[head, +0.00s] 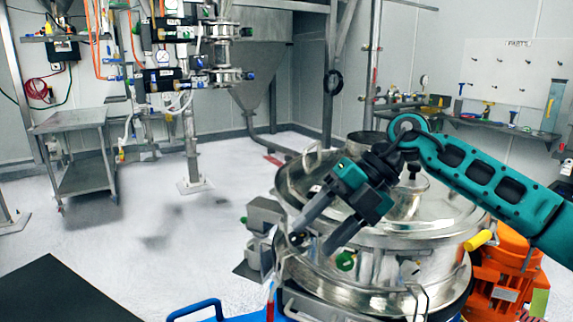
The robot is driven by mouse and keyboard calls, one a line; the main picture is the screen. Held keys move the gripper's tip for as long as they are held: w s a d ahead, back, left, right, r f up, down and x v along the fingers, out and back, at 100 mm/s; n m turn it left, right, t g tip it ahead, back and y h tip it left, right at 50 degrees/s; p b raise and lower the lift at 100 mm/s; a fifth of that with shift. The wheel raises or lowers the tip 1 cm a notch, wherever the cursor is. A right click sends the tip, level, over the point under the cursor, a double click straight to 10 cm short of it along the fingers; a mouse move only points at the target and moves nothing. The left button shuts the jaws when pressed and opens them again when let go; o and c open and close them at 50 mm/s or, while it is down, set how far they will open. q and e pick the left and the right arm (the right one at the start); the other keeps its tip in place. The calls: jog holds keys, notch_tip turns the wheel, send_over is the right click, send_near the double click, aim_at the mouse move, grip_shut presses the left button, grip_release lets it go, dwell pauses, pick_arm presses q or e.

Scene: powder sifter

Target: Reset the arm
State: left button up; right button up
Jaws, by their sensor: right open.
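My right arm (490,183) comes in from the right, teal with black inserts, and bends down at its wrist. My right gripper (312,243) is open, its two grey fingers pointing down and left with a gap between them. Nothing is seen between the fingers. It is in front of the left side of the steel sifter (430,264), close to its rim and clamps; whether it touches cannot be told. The sifter's lid (447,200) is partly hidden behind the gripper and arm. My left gripper is not in view.
An orange motor (507,262) stands right of the sifter, near a yellow handle (480,240). A blue handle (196,308) is at the front. A steel cart (72,122) stands at the left. The pale floor (150,235) between is clear. A tool shelf (490,124) lines the right wall.

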jog(key=s+a+f+m+y, duration=0.3)
jog(key=s+a+m+y, duration=0.15)
jog(key=a+y, duration=0.55)
jog(key=d+f+m+t+h, duration=1.15)
jog(key=f+m+t, duration=0.65)
jog(key=m, duration=0.6)
jog(key=s+d+f+m+g+h, duration=0.5)
jog(key=s+d+f, duration=0.5)
jog(key=s+f, duration=0.4)
jog(key=shift+s+d+f, duration=0.25)
jog(key=shift+d+f, duration=0.15)
jog(key=shift+f, duration=0.3)
jog(key=shift+a, duration=0.15)
jog(key=shift+c, duration=0.3)
